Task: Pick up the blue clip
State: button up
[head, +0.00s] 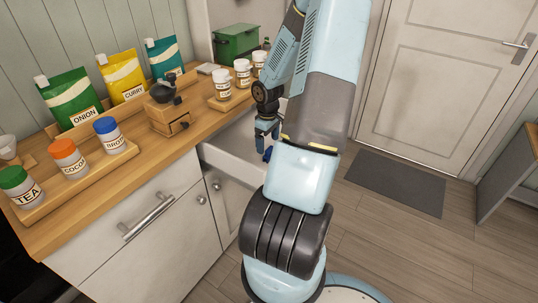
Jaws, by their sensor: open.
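A small dark blue thing (267,153), possibly the blue clip, shows inside an open white drawer (236,163) below the counter. My arm hides part of it, and it is too small to make out its shape. My gripper (266,137) points down over the drawer, a little above the blue thing in the picture. It is open, and I see nothing held in it. My arm also covers the right part of the drawer.
The wooden counter (105,185) holds labelled jars on trays, upright pouches, a coffee grinder (167,109) and a green box (235,41). A white door (440,80) and grey mat (397,181) are at right.

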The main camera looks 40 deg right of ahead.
aim_at(268, 149)
jog(key=shift+a+f, duration=0.1)
jog(key=shift+f, duration=2.2)
jog(key=c, duration=1.1)
